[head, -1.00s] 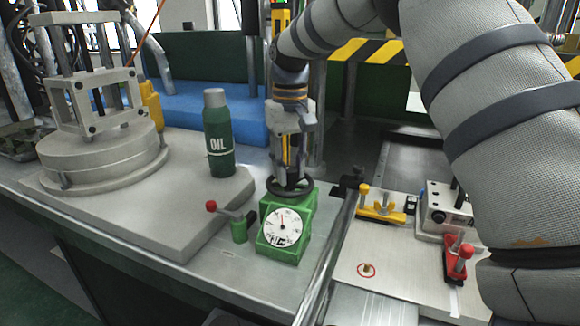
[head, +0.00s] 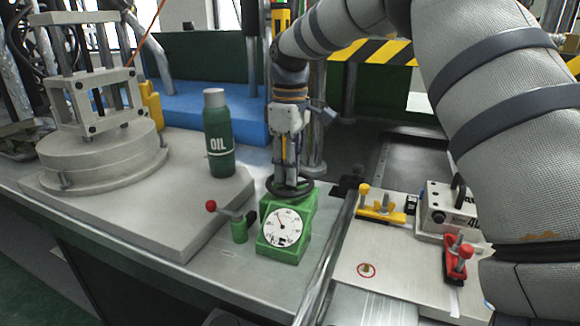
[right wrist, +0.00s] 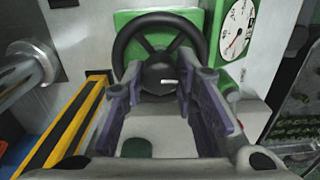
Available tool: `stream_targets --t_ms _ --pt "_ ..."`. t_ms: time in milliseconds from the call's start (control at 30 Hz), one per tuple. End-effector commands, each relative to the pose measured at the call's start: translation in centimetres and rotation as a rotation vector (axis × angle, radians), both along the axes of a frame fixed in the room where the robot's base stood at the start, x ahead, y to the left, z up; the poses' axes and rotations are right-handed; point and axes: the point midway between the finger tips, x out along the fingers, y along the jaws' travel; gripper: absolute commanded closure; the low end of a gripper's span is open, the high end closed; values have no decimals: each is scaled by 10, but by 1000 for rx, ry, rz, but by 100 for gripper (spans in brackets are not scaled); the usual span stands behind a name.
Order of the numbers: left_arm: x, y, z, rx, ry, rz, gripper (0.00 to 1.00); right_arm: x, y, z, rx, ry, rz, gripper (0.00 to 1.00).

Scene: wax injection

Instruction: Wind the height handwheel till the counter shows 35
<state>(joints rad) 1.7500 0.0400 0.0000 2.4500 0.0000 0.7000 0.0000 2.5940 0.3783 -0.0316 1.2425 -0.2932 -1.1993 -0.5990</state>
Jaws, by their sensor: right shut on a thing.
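The black handwheel (head: 303,193) lies on top of a green housing (head: 306,226) in the head view. The white round dial (head: 283,227) is on the housing's front, with a thin red needle pointing up and left. A small counter window sits low on the dial; its digits are too small to read. My right gripper (head: 290,181) points down onto the wheel. In the right wrist view its fingers (right wrist: 160,82) are shut on the handwheel (right wrist: 122,45), one on each side of the hub. My left gripper is not in view.
Yellow (head: 380,208) and red (head: 457,258) clamps and a metal block (head: 447,210) are to the right.

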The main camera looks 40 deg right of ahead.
Motion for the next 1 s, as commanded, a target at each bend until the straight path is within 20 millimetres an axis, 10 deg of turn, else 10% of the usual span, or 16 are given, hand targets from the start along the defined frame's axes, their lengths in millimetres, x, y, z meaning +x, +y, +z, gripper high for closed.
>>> stream_targets --t_ms 600,633,700,1000 --pt "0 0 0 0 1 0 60 -1 0 -2 1 4 38 100" --pt "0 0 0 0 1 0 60 -1 0 -2 1 4 38 69" --pt "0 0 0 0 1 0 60 -1 0 -2 1 4 38 53" --pt "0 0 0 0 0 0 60 0 0 1 0 1 37 53"
